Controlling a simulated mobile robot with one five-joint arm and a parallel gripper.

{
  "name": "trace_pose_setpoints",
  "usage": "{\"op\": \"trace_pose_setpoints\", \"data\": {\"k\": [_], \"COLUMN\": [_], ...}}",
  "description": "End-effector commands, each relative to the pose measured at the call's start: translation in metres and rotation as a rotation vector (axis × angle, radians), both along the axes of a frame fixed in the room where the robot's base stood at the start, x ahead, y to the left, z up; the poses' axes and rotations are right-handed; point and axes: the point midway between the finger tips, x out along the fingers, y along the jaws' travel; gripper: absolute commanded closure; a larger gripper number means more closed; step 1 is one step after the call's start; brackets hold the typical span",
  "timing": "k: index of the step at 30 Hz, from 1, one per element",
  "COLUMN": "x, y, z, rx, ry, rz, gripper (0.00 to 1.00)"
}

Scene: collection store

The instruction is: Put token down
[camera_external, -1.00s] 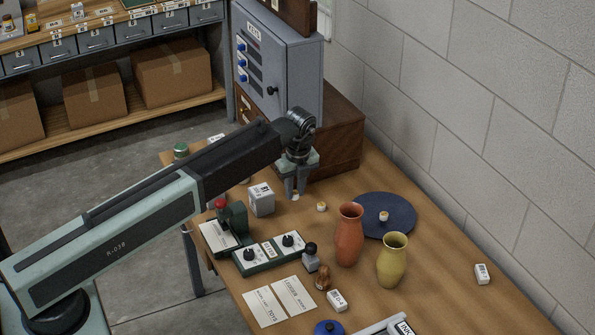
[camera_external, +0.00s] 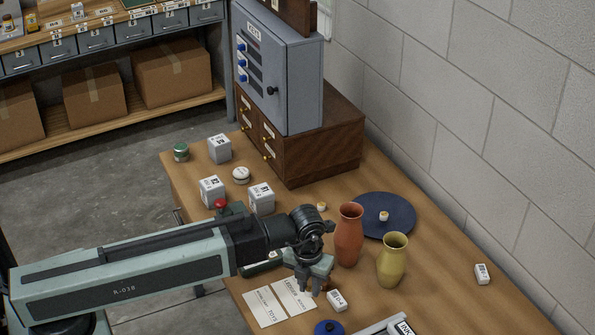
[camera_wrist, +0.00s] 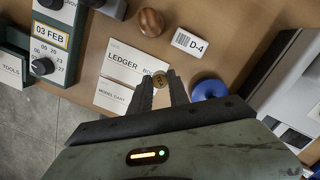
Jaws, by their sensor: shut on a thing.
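The token (camera_wrist: 158,77) is a small round brownish disc with marks on its face. In the wrist view it sits between the fingertips of my gripper (camera_wrist: 160,84), which is shut on it. In the external view my gripper (camera_external: 309,287) points down over the table, beside the printed cards and near the D-4 tag. The token cannot be made out there. In the wrist view the fingertips lie over the edge of the LEDGER card (camera_wrist: 133,64). I cannot tell how high the token is above the table.
A white D-4 tag (camera_external: 337,300), a blue round object (camera_external: 328,328) and a brown knob (camera_wrist: 150,21) are close by. An orange vase (camera_external: 348,236) and a yellow vase (camera_external: 392,261) stand to the right. A dark blue disc (camera_external: 400,214) lies behind them. The table's right side is mostly clear.

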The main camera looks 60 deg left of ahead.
Motion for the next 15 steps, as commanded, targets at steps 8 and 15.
{"op": "trace_pose_setpoints", "data": {"k": [8,15], "x": [0.017,0.092], "y": [-0.007,-0.011], "z": [-0.004,-0.011], "rx": [0.001,0.0], "ry": [0.0,0.0], "rz": [-0.043,-0.041], "gripper": [1.0,1.0]}}
